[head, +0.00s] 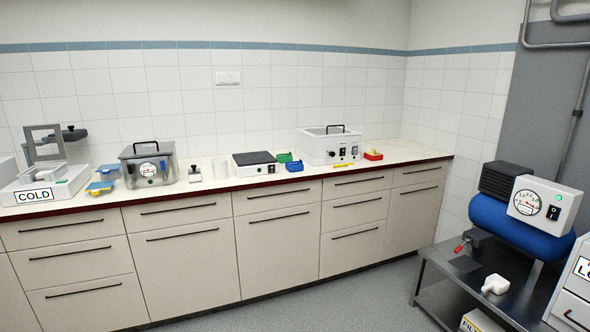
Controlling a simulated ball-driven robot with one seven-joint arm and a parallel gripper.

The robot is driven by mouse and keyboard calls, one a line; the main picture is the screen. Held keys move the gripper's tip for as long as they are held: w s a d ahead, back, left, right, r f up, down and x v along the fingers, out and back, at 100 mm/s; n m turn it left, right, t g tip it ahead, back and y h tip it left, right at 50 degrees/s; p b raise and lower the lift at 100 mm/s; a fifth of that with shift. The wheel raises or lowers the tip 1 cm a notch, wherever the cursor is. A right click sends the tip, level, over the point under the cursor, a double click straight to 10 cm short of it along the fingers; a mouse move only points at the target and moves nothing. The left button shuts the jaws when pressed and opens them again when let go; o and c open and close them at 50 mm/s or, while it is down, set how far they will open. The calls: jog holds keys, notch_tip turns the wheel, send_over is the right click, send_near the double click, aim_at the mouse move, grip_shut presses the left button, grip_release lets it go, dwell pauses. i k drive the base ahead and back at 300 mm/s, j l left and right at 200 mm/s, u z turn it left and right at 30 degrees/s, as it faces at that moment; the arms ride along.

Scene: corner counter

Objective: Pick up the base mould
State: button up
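I cannot make out a base mould for certain in the head view; at this distance the small items on the counter are hard to tell apart. Small candidates include a green item (284,157) and a blue item (294,166) right of the black-topped hot plate (254,159). Blue-and-yellow pieces (100,187) lie by the white unit labelled COLD (72,186) at the left. A small red tray (373,155) holding something yellowish sits at the right of the counter. My gripper is not in view.
The counter (215,186) runs along the tiled wall above closed drawers. On it stand a grey metal bath (150,165) and a white bath (328,146). At right, a dark metal table (468,277) carries a blue compressor (515,226) and a white bottle (495,284). The floor between is clear.

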aim_at(293, 167)
jog(key=i+l+z, duration=0.1)
jog(key=i, duration=2.6)
